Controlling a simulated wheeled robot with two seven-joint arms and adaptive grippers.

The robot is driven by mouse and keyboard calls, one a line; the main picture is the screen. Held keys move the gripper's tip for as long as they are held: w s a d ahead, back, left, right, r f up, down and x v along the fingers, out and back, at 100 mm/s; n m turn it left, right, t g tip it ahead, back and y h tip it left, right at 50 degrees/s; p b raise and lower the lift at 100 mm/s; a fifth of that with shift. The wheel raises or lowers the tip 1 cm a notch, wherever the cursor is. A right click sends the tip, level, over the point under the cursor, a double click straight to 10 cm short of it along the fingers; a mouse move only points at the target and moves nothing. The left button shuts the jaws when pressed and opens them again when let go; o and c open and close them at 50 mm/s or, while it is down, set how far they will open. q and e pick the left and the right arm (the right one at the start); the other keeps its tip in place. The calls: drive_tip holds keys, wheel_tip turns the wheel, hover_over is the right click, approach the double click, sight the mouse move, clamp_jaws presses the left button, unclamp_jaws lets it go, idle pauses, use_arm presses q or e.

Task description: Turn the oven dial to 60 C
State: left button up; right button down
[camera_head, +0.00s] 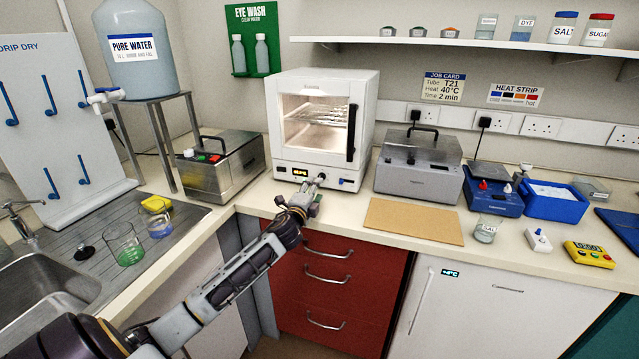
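The white oven (365,95) stands on the bench against the back wall, its glass door closed and its wire shelf lit inside. A small display with orange digits (299,172) is on its lower front panel; the digits are too small to read. My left gripper (316,184) is at that panel, just right of the display. It covers the place where the dial seems to be, so the dial's setting is hidden. I cannot tell whether the fingers touch or grip the dial. My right gripper is not in view.
A steel bath (225,170) stands left of the oven and a lidded steel box (418,170) right of it. The oven's black door handle (352,133) rises above my gripper. A tan board (413,221) lies bare on the bench. A job card (443,88) reads heat 40°C.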

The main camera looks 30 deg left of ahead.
use_arm(q)
drive_tip(key=shift+x, duration=2.4)
drive_tip(key=shift+w+a, duration=0.2)
drive_tip(key=shift+w, duration=0.5)
drive_tip(key=c, duration=1)
drive_tip(key=shift+c, duration=0.2)
